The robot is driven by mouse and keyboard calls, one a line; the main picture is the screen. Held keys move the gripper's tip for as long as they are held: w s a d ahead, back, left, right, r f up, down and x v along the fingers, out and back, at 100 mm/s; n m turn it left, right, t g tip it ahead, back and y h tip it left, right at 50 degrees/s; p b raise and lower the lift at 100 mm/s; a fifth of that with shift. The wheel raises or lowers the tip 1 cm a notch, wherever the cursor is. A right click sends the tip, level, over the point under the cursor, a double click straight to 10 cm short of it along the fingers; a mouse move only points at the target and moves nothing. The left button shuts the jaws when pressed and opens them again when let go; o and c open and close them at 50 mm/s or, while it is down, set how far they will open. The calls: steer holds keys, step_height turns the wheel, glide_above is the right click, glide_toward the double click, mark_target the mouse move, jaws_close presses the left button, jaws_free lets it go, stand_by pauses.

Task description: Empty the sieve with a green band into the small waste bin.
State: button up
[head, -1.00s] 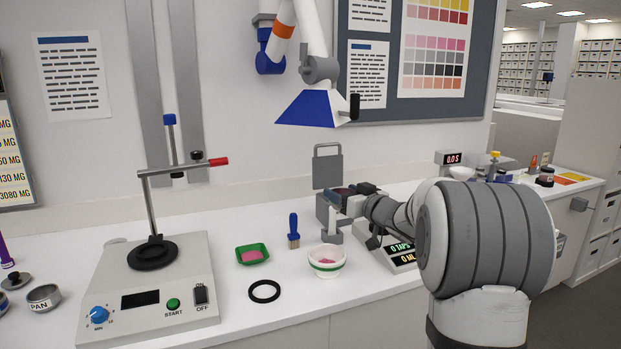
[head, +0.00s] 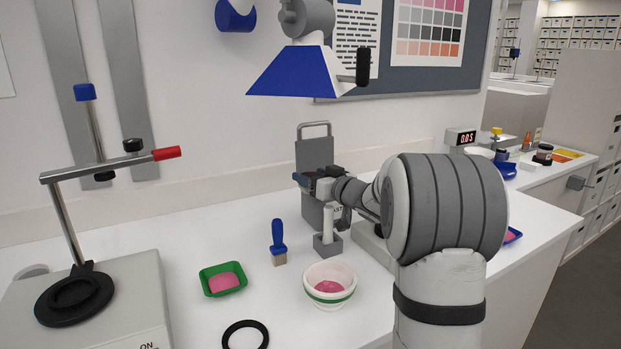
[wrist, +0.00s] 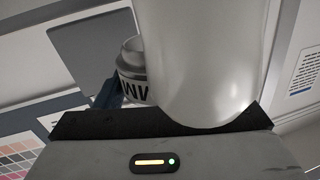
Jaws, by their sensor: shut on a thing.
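My gripper (head: 306,180) is at the grey waste bin (head: 308,212), whose lid (head: 314,153) stands up behind it. A white bowl with a green band (head: 330,296) stands on the counter with pink matter inside.
A green tray with pink matter (head: 207,281), a blue-handled brush (head: 278,246), a black ring (head: 247,329) and a grey holder with a white rod (head: 327,244) are on the counter. A blue hood (head: 300,75) hangs above. A stand with a red-tipped arm (head: 110,167) is at left.

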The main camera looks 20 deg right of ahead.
steer(key=shift+s+d+r+p, duration=0.1)
steer(key=shift+s+r+p, duration=0.1)
steer(key=shift+p, duration=0.4)
steer(key=shift+w+d+f+m+g+p, duration=0.15)
steer(key=shift+w+d+m+g+p, duration=0.5)
steer(key=shift+p, duration=1.65)
steer(key=shift+w+d+f+m+t+p, duration=0.1)
steer(key=shift+d+f+m+t+p, duration=0.15)
steer(key=shift+m+p, duration=1.4)
steer(key=shift+w+d+f+m+g+p, duration=0.1)
steer(key=shift+w+d+m+g+p, duration=0.3)
steer(key=shift+p, duration=2.55)
steer(key=shift+w+d+f+m+g+y+p, duration=0.15)
steer(key=shift+m+p, duration=0.45)
steer(key=shift+p, duration=1.05)
steer(key=shift+s+d+f+m+g+y+p, duration=0.1)
steer(key=shift+d+f+m+p, duration=0.35)
steer(key=shift+p, duration=1.25)
steer(key=shift+w+r+m+g+y+p, duration=0.1)
steer(key=shift+m+p, duration=0.65)
steer(key=shift+p, duration=0.9)
steer(key=shift+w+d+r+m+g+p, duration=0.15)
steer(key=shift+m+p, duration=0.4)
steer(key=shift+p, duration=0.7)
steer(key=shift+w+d+m+g+p, duration=0.1)
steer(key=shift+m+p, duration=0.45)
steer(key=shift+p, duration=0.7)
steer(key=shift+d+m+y+p, duration=0.1)
steer(key=shift+m+y+p, duration=0.2)
steer(key=shift+p, duration=0.1)
